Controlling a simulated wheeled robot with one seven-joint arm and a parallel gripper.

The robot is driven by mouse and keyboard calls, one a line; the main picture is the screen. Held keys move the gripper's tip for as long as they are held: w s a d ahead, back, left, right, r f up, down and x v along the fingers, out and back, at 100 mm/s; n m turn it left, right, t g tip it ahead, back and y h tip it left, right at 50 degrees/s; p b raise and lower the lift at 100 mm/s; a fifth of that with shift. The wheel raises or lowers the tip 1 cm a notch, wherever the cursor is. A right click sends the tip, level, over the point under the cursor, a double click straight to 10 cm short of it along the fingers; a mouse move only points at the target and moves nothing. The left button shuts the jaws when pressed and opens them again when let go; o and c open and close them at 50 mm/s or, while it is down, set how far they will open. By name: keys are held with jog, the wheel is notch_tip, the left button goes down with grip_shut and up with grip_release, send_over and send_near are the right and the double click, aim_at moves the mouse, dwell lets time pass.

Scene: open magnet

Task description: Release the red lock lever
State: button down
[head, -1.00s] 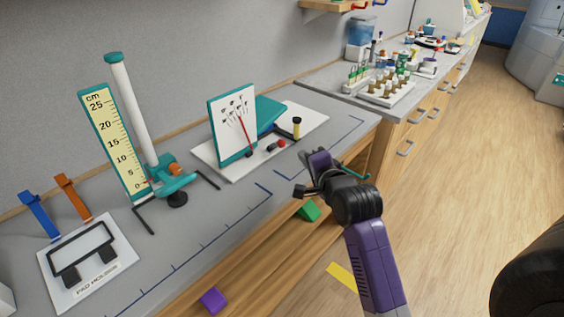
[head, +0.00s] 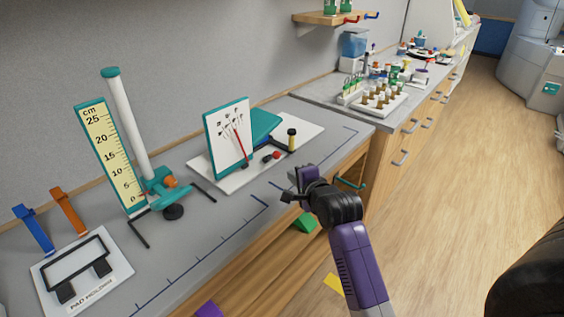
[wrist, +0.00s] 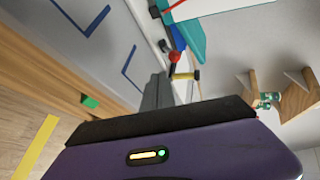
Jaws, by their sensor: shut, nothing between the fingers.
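A red ball knob (head: 277,154) on a short dark lever sits low on the white base plate (head: 215,185), right of the upright dial panel (head: 228,138) with its red needle. It is the likely red lock lever. It also shows in the wrist view as a red ball (wrist: 174,57) beside a black-capped yellow post (wrist: 187,75). My gripper (head: 297,184) is shut and empty, over the bench's front edge, in front and to the right of the knob. They look apart. My gripper's purple housing fills the bottom of the wrist view and hides what lies beneath.
A black-topped yellow post (head: 291,139) stands just right of the knob. A teal stand (head: 157,187) with a white tube and centimetre scale is to the left, with a pad holder (head: 83,270) beyond. A vial rack (head: 378,100) is at the back right. Bare bench lies before the dial.

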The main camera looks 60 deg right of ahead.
aim_at(278, 158)
jog(key=x, duration=0.5)
jog(key=shift+w+d, duration=0.1)
jog(key=shift+w+d+r+p, duration=0.15)
jog(key=shift+w+d+p, duration=0.5)
jog(key=shift+w+d, duration=0.9)
jog(key=shift+w+a+r, duration=0.1)
jog(key=shift+w, duration=0.1)
jog(key=shift+w+r+p, duration=0.1)
jog(key=shift+r+p, duration=0.1)
jog(key=shift+p, duration=0.1)
jog(key=shift+g+y, duration=0.3)
